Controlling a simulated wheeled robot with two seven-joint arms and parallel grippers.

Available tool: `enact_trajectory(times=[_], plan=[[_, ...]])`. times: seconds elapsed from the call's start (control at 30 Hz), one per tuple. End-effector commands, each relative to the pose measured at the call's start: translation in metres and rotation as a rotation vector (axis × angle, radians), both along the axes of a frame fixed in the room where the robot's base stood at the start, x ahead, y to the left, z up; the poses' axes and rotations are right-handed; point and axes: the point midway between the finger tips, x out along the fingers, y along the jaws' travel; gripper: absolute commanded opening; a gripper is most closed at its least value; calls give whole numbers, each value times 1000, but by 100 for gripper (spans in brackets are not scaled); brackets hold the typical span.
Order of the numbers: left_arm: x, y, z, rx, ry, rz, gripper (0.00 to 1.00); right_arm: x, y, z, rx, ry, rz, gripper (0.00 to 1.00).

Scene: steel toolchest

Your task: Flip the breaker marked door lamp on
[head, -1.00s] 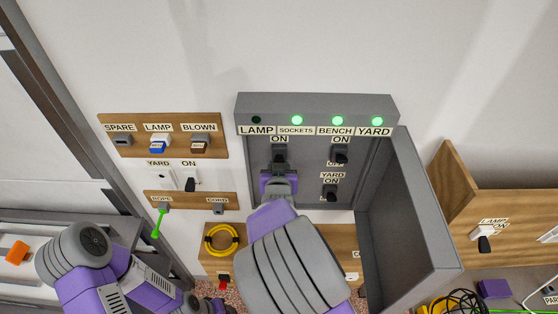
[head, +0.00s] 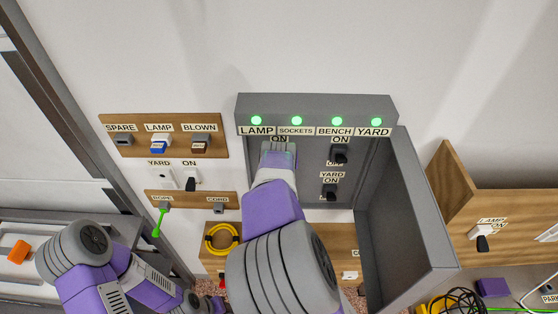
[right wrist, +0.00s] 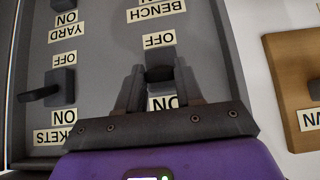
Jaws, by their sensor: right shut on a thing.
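The grey breaker box (head: 315,108) stands open on the wall. Its lid carries the labels LAMP, SOCKETS, BENCH and YARD under lights; the lamp light (head: 256,120) glows green, like the others. My right gripper (head: 278,148) is at the upper-left breaker, hiding it in the head view. In the right wrist view, which is upside down, my right gripper (right wrist: 160,88) is shut on the black breaker handle (right wrist: 160,72), between the OFF and ON labels. That breaker's name label is hidden. My left arm shows at lower left; its gripper is out of view.
The sockets breaker (head: 340,156) and yard breaker (head: 330,192) sit to the right inside the box. The open grey door (head: 410,220) bounds the right side. A wooden board with fuses (head: 165,135) is left; a lamp switch (head: 482,243) is far right.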

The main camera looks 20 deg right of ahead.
Motion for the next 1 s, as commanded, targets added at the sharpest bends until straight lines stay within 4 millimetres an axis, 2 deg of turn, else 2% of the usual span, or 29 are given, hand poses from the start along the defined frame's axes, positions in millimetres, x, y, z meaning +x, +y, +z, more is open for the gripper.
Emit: enact_trajectory(times=[0.33,0.37,0.5,0.83,1.0], plan=[[0,0,0,0,0,0,47,0,0,0,1,2,-1,6],[0,0,0,0,0,0,47,0,0,0,1,2,-1,39],[0,0,0,0,0,0,47,0,0,0,1,2,-1,61],[0,0,0,0,0,0,47,-1,0,2,1,1,1,62],[0,0,-2,0,0,0,47,-10,4,13,1,-1,3,62]])
